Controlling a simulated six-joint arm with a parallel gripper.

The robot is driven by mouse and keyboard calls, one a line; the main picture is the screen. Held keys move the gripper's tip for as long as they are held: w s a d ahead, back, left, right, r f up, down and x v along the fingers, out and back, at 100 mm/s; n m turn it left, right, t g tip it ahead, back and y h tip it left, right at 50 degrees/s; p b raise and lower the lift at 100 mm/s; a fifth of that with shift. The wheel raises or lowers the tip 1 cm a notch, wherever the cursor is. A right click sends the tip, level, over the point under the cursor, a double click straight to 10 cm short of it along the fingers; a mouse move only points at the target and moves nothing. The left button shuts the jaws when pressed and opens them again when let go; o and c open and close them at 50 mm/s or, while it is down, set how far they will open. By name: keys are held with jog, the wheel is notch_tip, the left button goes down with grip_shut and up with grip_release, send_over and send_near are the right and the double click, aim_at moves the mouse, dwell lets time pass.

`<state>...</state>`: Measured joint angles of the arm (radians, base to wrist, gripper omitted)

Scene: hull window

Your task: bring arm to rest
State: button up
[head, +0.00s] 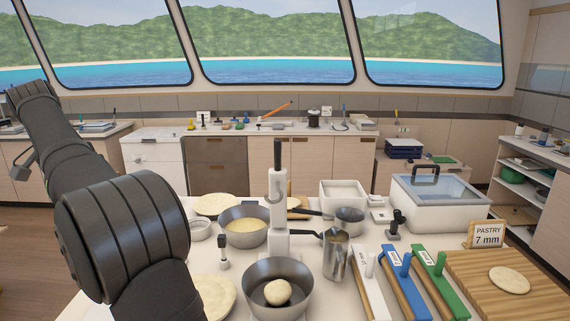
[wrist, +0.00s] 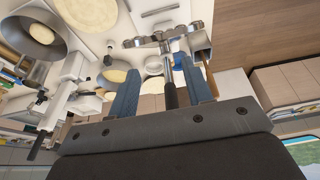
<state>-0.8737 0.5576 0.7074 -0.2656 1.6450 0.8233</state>
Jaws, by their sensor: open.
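My arm (head: 120,235) fills the left of the head view. It rises from the bottom edge and reaches up and left, over the left end of the worktop. My gripper's fingers cannot be made out in the head view. In the wrist view my gripper (wrist: 158,63) shows two blue fingers spread apart. A dark-handled metal item (wrist: 169,90) shows between them in the picture; it is not gripped, and its distance is unclear. The wrist picture is tilted, with the worktop's things along its top.
The worktop holds a bowl with a dough ball (head: 277,292), a bowl of yellow mix (head: 246,227), a metal jug (head: 335,255), a lidded clear-topped box (head: 440,203), coloured-handled tools (head: 405,280) and a wooden board (head: 500,284). Open floor (head: 35,240) lies at left.

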jog(key=shift+w+r, duration=0.35)
jog(key=shift+w, duration=1)
jog(key=shift+w+r, duration=0.3)
jog(key=shift+w, duration=1)
jog(key=shift+w+r, duration=0.35)
jog(key=shift+w, duration=1)
jog(key=s+f, duration=1.9)
jog(key=f, duration=0.3)
